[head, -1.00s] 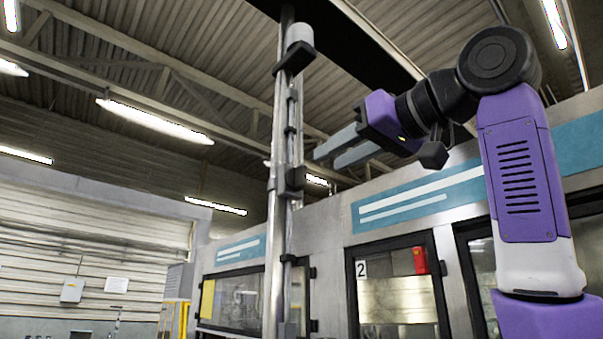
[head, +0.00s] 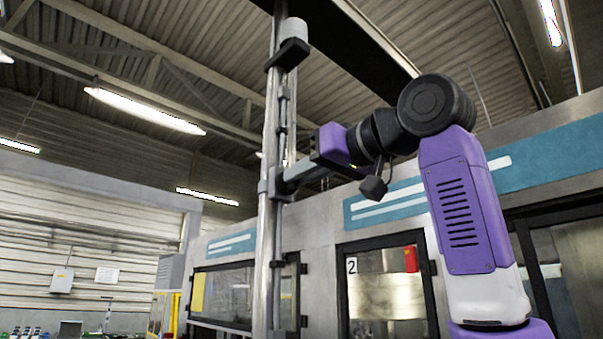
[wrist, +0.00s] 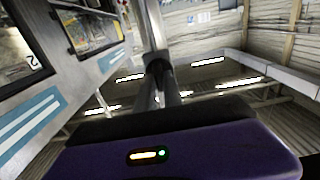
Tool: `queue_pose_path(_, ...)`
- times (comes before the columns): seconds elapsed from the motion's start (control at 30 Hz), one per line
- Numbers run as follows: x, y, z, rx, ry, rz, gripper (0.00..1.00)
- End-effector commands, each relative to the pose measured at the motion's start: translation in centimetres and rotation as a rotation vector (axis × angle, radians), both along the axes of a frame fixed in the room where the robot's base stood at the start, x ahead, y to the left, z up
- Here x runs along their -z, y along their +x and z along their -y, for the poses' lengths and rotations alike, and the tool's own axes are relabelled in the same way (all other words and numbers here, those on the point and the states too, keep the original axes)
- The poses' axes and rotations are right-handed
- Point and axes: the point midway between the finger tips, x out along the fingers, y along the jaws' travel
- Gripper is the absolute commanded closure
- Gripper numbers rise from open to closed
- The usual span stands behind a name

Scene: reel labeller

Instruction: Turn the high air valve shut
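A thin vertical pipe runs along the tall metal post (head: 266,235) in the head view. A grey fitting (head: 272,186) on it, which seems to be the high air valve, sits at the height of my gripper. My gripper (head: 290,178) reaches left to this fitting, its fingertips at or just beside it. In the wrist view my two dark fingers (wrist: 160,72) point at the post, with a narrow gap between them. The gripper looks open. The valve's handle is hidden or too small to make out, and I cannot tell whether the fingers touch it.
A grey-white cylinder (head: 292,29) sits on a dark bracket high on the post. A machine enclosure with a teal band (head: 413,199) and a window marked 2 (head: 385,298) stands behind and right. The air left of the post is free.

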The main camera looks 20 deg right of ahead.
Motion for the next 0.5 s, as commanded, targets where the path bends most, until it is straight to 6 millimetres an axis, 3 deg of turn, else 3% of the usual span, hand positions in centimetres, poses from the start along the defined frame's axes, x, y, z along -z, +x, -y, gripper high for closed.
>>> queue_pose_path(0.5, -0.01, -0.05, -0.02, -0.001, 0.052, -0.016, 1.00)
